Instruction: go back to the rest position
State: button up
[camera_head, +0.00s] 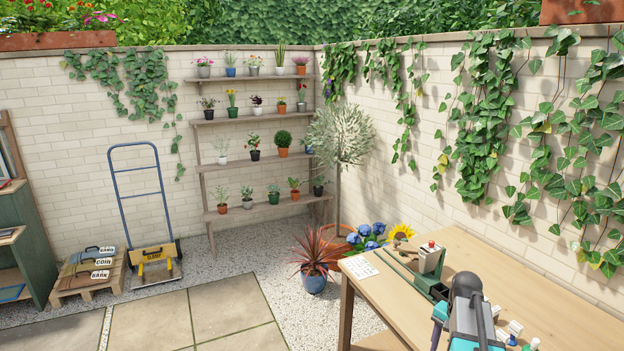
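My gripper's fingers cannot be made out in the head view. A grey and teal rounded body (468,318) with dark parts rises at the lower edge, in front of the wooden table (372,292). I cannot tell whether it is part of my arm or a tool on the table. Small bottles (514,328) stand at the right of the grey and teal body.
Shelves with several potted plants (255,118) stand at the back wall. A blue hand truck (140,200), a pallet with labelled sacks (88,270) and a green cabinet (32,235) are at left. A blue pot (313,282) stands by the table. Paving (225,305) is clear.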

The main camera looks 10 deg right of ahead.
jog(key=s+a+f+n, duration=0.1)
jog(key=a+f+n, duration=0.35)
jog(key=a, duration=0.55)
jog(key=s+a+f+n, duration=0.2)
jog(key=a+f+n, duration=0.25)
jog(key=a, duration=0.55)
jog(key=s+a+f+n, duration=0.1)
jog(key=a+f+n, duration=0.2)
jog(key=a+f, duration=0.5)
jog(key=s+a+f+g+b, duration=0.2)
jog(key=s+f+g+b, duration=0.3)
jog(key=s+f, duration=2)
jog(key=b, duration=0.5)
jog(key=shift+s+a+f+g, duration=0.15)
jog(key=shift+s+f+g, duration=0.1)
jog(key=shift+s+g, duration=0.15)
jog(key=shift+c, duration=0.5)
jog(key=c, duration=0.6)
jog(key=shift+c, duration=0.2)
